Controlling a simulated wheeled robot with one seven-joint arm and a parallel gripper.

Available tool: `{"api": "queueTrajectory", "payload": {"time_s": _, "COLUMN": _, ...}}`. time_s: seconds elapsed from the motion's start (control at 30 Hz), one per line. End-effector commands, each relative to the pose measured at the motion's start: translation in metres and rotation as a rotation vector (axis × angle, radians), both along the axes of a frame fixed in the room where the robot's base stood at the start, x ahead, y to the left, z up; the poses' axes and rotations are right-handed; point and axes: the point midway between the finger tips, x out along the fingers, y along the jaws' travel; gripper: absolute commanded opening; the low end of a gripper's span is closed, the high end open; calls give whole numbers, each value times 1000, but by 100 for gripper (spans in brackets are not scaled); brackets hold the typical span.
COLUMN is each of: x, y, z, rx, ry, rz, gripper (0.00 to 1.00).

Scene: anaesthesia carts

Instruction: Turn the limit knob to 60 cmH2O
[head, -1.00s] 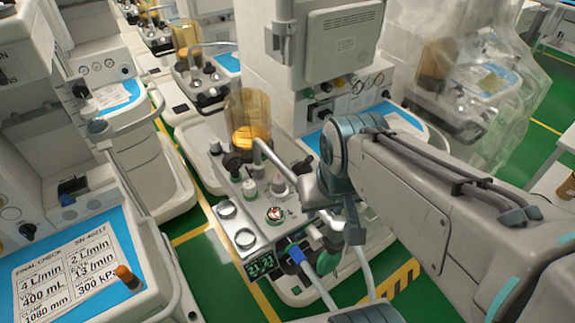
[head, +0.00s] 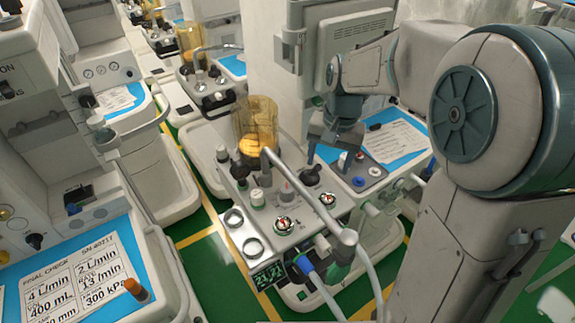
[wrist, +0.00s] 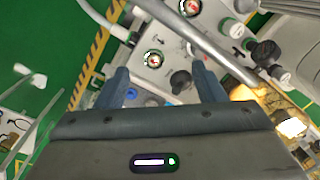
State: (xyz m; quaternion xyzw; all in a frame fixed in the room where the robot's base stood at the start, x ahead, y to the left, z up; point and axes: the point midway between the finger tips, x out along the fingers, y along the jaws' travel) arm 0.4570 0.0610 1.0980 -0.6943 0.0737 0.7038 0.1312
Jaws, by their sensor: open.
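The knobs are on a grey absorber panel (head: 262,215) of the middle cart. A black knob (head: 310,175) stands near the panel's back right; which knob is the limit knob, and its scale, I cannot read. My gripper (head: 331,160) points down, open and empty, just right of this black knob. In the wrist view my fingers (wrist: 160,68) reach over the panel. The black knob (wrist: 180,81) shows between them, closer to the right finger, and no finger visibly touches it.
Two round gauges (head: 284,225) (head: 327,198) lie on the panel. An amber canister (head: 256,125) stands behind it, and a grey tube (head: 310,205) crosses in front. A blue worktop (head: 415,122) with paper lies to the right. Small coloured knobs (head: 358,181) sit below my gripper.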

Motion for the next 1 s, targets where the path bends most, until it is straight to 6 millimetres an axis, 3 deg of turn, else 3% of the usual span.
{"api": "queueTrajectory", "payload": {"time_s": 0.2, "x": 56, "y": 30, "z": -41, "rx": 40, "ry": 126, "rz": -105, "gripper": 63}}
{"api": "queueTrajectory", "payload": {"time_s": 0.4, "x": 89, "y": 55, "z": -83, "rx": 66, "ry": 228, "rz": -196, "gripper": 63}}
{"api": "queueTrajectory", "payload": {"time_s": 0.7, "x": 111, "y": 75, "z": -131, "rx": 87, "ry": 343, "rz": -281, "gripper": 63}}
{"api": "queueTrajectory", "payload": {"time_s": 1.0, "x": 109, "y": 83, "z": -156, "rx": 90, "ry": 370, "rz": -299, "gripper": 63}}
